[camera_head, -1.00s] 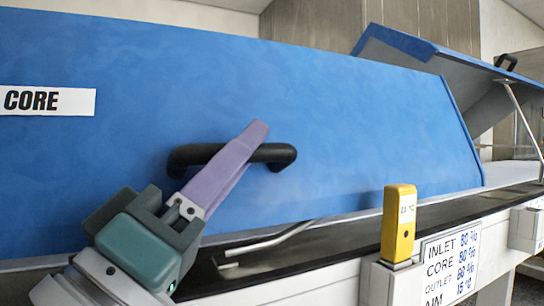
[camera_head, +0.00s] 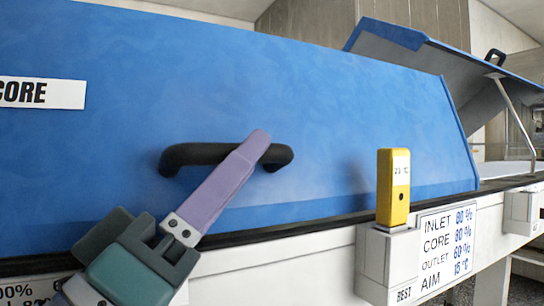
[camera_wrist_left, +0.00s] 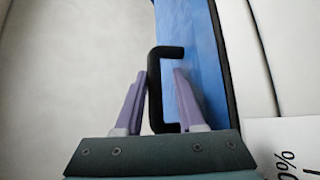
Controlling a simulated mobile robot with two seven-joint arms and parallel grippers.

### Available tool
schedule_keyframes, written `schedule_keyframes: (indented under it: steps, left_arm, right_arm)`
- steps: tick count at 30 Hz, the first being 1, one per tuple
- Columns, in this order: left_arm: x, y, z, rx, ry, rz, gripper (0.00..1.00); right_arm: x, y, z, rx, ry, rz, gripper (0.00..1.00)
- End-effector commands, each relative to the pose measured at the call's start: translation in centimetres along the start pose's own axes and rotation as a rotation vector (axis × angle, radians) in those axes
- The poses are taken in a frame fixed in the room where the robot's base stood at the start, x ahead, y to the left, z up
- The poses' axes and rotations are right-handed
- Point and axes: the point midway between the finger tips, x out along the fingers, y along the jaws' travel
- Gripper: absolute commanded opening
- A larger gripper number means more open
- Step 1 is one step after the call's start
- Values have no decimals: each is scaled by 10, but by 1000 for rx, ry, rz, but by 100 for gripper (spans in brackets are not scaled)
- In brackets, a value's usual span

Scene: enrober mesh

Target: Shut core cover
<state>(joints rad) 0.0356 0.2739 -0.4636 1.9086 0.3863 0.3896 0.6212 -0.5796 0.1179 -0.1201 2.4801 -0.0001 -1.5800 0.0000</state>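The blue core cover (camera_head: 330,110), labelled CORE (camera_head: 40,93), is low. Its bottom edge runs along the dark rim of the white housing, with no interior or stay visible beneath it. Whether it fully touches the rim I cannot tell. Its black handle (camera_head: 205,153) is on the front face. My left gripper (camera_head: 258,145) is at the handle. In the left wrist view the handle bar (camera_wrist_left: 154,90) stands between the two purple fingers (camera_wrist_left: 160,88), close to the left finger, with a gap to the right one. My right gripper is out of view.
Another blue cover (camera_head: 400,38) stands raised at the right on a metal stay (camera_head: 515,115). A yellow gauge (camera_head: 393,187) stands on a white box (camera_head: 386,262) in front of the housing, beside a settings sign (camera_head: 447,248).

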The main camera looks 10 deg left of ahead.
Motion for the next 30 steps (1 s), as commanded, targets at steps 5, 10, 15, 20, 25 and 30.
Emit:
schedule_keyframes:
  steps: [5,10,15,20,25,30]
  left_arm:
    - [0,0,-1,2,3,1,34]
    - [-4,0,-1,3,4,2,34]
    - [-33,0,0,3,0,-1,34]
    - [-66,-1,1,2,-2,-2,34]
    - [-91,0,1,1,-1,-1,34]
    - [-100,0,0,1,1,0,34]
  right_arm:
    - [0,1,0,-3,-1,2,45]
    - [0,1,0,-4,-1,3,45]
    - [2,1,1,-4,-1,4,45]
    - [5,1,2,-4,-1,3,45]
    - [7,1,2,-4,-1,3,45]
    - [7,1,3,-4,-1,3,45]
